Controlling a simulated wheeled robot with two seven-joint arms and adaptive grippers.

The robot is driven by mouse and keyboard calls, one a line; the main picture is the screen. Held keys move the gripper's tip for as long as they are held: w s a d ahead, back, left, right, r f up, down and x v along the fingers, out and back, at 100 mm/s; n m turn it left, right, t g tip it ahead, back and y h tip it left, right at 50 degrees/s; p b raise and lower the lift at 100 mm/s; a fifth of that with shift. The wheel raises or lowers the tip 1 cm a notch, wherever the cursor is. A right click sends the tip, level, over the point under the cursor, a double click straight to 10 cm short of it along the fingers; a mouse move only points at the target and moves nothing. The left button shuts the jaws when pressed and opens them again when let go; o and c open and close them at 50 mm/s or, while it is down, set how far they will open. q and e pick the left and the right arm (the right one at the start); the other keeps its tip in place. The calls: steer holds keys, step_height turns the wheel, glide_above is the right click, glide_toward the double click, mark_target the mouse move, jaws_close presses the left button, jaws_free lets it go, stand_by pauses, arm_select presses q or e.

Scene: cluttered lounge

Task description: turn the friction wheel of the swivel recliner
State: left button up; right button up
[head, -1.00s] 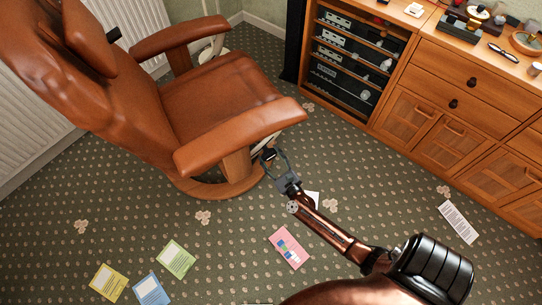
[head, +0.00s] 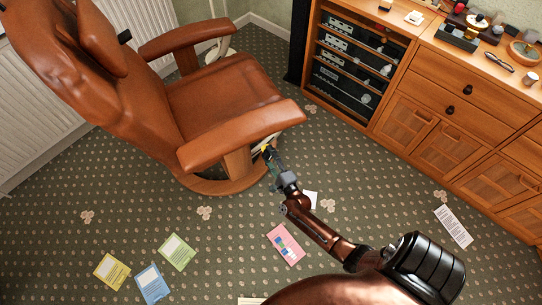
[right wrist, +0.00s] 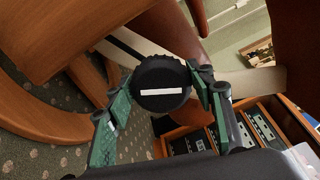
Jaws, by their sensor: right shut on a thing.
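The swivel recliner (head: 215,92) is brown leather with wooden arms and a round wooden base, and stands at the left of the head view. Its friction wheel (right wrist: 161,84) is black and ridged, with a white bar across its face, and fills the middle of the right wrist view. My right gripper (right wrist: 163,92) is shut on the wheel, with a green-padded finger at each side of it. In the head view the right gripper (head: 270,152) is under the front of the near armrest, where the wheel is mostly hidden. My left gripper is not in view.
A wooden cabinet (head: 400,118) with stereo units stands at the right. Yellow (head: 111,271), blue (head: 152,284) and green (head: 177,252) cards, a pink leaflet (head: 285,244) and a white sheet (head: 453,226) lie on the carpet. A radiator (head: 35,110) is behind the chair.

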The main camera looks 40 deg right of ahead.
steer(key=n, duration=0.3)
steer(key=shift+n+p, duration=0.4)
steer(key=n, duration=0.4)
steer(key=shift+f+p, duration=0.15)
steer(key=shift+p, duration=0.2)
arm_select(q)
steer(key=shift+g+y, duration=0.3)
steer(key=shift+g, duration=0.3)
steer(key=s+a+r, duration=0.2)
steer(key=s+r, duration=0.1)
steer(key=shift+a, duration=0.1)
arm_select(e)
steer(key=shift+n, duration=0.5)
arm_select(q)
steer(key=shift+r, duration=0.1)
arm_select(e)
steer(key=shift+f, duration=0.1)
steer(key=o, duration=1.2)
steer(key=shift+c, duration=0.2)
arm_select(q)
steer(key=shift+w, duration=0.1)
arm_select(e)
steer(key=v, duration=1.2)
